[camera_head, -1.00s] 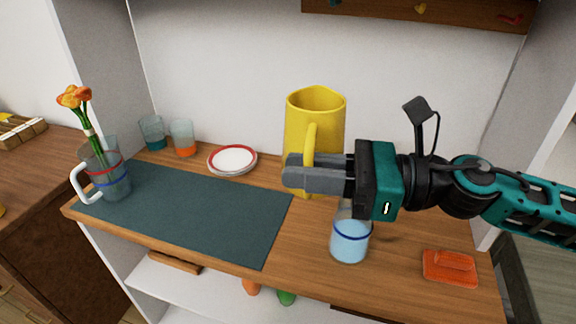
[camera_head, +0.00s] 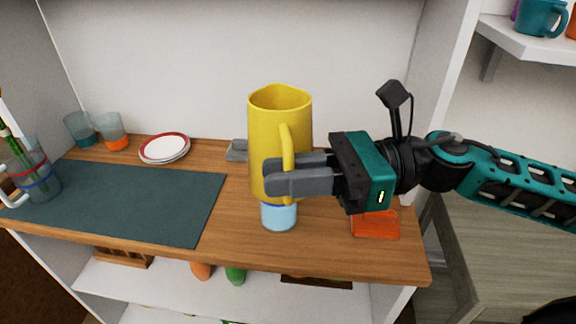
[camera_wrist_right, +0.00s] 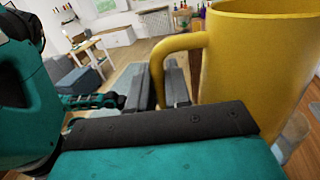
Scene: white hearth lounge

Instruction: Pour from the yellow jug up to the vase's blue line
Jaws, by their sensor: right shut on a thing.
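The yellow jug (camera_head: 264,135) is upright in the middle of the head view; it fills the right of the wrist view (camera_wrist_right: 255,65). My right gripper (camera_head: 270,180) is shut on its handle. The jug's inside is hidden. My left gripper does not show in the head view.
A glass of light blue liquid (camera_head: 279,217) stands below the jug in the picture, its top hidden. An orange block (camera_head: 375,224) lies to its right. A small grey thing (camera_head: 236,151) shows behind the jug.

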